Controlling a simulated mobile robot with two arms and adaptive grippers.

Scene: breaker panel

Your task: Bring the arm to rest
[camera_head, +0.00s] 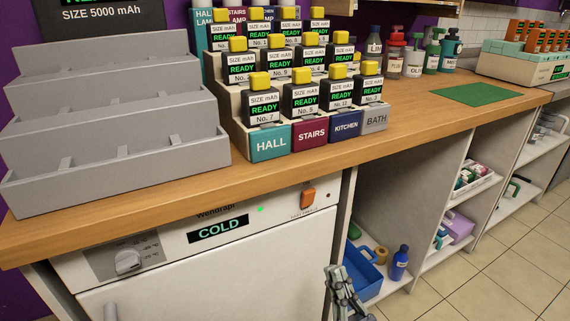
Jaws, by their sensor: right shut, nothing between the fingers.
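My right gripper (342,286) shows at the bottom of the head view, low in front of the cabinet. Its fingers are shut with nothing between them. It is below the counter edge and apart from the goods on the counter. My left gripper is not in view.
A wooden counter (190,190) carries an empty grey stepped rack (120,175) and several labelled batteries (263,100) in a tiered rack. Below are a white appliance (215,275) reading COLD and open shelves with a blue bin (362,270) and a blue bottle (400,263). Tiled floor at right is clear.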

